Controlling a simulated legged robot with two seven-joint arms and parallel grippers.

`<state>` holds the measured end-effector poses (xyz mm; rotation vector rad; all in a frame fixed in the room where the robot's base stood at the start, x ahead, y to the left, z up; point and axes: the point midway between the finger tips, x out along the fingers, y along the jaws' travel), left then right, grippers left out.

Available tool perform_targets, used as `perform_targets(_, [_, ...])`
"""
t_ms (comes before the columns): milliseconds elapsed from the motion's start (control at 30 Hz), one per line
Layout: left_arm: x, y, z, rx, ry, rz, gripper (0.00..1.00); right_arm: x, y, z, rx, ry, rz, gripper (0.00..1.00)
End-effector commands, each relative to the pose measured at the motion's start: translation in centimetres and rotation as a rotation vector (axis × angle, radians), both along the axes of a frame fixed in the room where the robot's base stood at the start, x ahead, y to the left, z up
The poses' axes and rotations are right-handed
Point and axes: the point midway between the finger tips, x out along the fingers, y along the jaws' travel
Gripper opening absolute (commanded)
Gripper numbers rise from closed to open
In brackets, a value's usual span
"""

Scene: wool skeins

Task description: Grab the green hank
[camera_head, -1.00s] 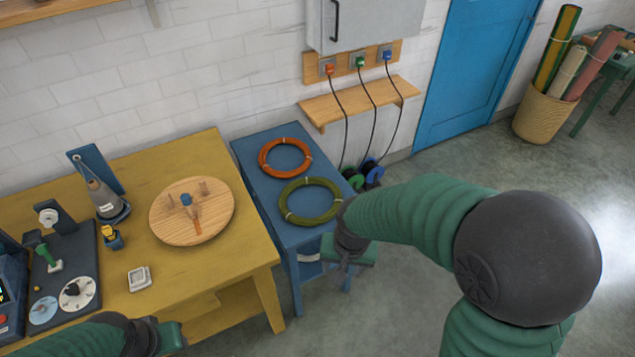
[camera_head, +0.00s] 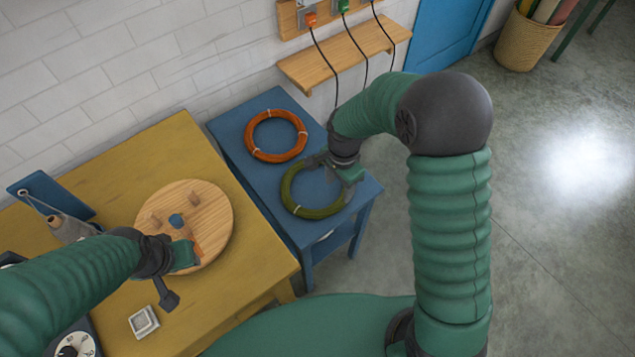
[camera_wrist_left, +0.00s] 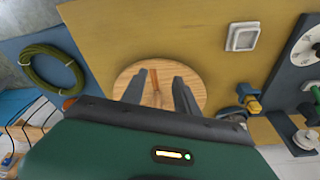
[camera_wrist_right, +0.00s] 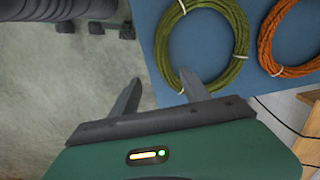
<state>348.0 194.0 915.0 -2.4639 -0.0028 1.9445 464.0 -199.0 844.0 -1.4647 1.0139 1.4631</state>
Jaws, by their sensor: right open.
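The green hank (camera_head: 288,192) is a tied ring lying flat on the blue table, near its front end. It also shows in the right wrist view (camera_wrist_right: 241,45) and the left wrist view (camera_wrist_left: 29,65). My right gripper (camera_head: 338,170) is open and empty at the hank's right side. In the right wrist view its fingers (camera_wrist_right: 161,80) appear either side of the hank's near edge, one over the ring and one outside it; I cannot tell the height gap. My left gripper (camera_wrist_left: 158,82) is open and empty above the round wooden board (camera_head: 215,205).
An orange hank (camera_head: 256,147) lies behind the green one on the blue table (camera_head: 232,127). The yellow table (camera_head: 130,160) adjoins on the left. A wooden shelf (camera_head: 335,58) with hanging black cables is close behind. Open floor lies to the right.

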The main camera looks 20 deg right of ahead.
Motion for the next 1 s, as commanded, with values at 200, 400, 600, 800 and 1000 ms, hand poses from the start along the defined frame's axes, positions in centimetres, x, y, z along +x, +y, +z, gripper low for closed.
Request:
perform_targets(200, [0.0,0.0,-0.6,0.0,0.0,0.0,0.36,0.0,0.1,-5.1,-0.002,0.005,0.002,0.55])
perform_targets(400, [0.0,0.0,-0.7,0.0,0.0,0.0,0.36,-0.2,-0.1,-7.3,-0.001,0.002,0.002,0.55])
perform_targets(600, [0.0,0.0,-0.9,0.0,0.0,0.0,0.36,-0.3,-0.4,-10.7,-0.001,0.002,0.003,0.55])
perform_targets(800, [0.0,0.0,-0.9,0.0,0.0,0.0,0.36,-0.3,-0.4,-11.1,-0.002,-0.001,0.003,0.55])
perform_targets(1000, [0.0,0.0,-0.9,0.0,0.0,0.0,0.36,-0.3,-0.4,-11.1,-0.002,-0.001,0.003,0.36])
